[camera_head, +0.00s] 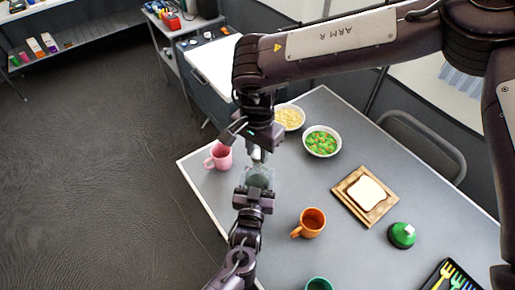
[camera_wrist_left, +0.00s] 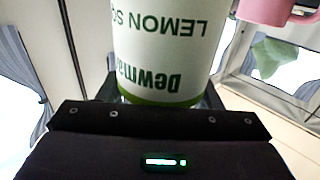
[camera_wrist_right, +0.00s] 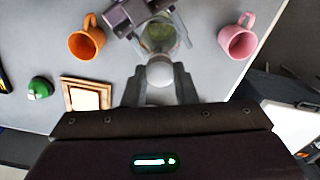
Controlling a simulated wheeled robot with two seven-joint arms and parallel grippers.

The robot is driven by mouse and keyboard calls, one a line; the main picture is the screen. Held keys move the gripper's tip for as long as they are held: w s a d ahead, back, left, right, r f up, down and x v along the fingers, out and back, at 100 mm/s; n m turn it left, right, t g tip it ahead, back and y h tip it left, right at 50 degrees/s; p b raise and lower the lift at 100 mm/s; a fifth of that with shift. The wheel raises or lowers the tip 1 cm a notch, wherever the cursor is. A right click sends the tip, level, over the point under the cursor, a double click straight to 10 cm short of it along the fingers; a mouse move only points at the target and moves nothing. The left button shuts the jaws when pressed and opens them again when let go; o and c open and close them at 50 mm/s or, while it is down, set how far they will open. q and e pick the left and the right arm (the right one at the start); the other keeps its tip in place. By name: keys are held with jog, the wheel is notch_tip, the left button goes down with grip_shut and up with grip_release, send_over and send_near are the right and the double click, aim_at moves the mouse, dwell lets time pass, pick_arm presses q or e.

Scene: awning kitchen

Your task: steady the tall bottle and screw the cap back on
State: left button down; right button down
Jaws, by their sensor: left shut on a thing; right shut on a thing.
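The tall bottle (camera_head: 258,177) stands near the table's left edge, clear and greenish in the head view. Its white label with upside-down lemon lettering fills the left wrist view (camera_wrist_left: 165,45). My left gripper (camera_head: 255,194) is shut around the bottle's body from the near side. The white cap (camera_wrist_right: 160,72) is between the fingers of my right gripper (camera_head: 257,145), which is shut on it from above. In the right wrist view the cap lies in line with the bottle (camera_wrist_right: 158,38). Whether the cap touches the neck or sits apart I cannot tell.
A pink mug (camera_head: 220,156) stands close left of the bottle, an orange mug (camera_head: 311,223) to its right. Farther right are two food bowls (camera_head: 322,141), bread on a wooden board (camera_head: 364,196) and a green-domed object (camera_head: 402,235). The table (camera_head: 290,180) is bare between them.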

jog(key=m, duration=0.7)
jog(key=shift+f, duration=0.1)
jog(key=m, duration=2.1)
jog(key=shift+m, duration=0.4)
jog(key=m, duration=0.6)
jog(key=shift+m, duration=0.3)
jog(key=m, duration=0.6)
jog(key=shift+m, duration=0.3)
jog(key=m, duration=0.4)
jog(key=c, duration=1.1)
grip_release()
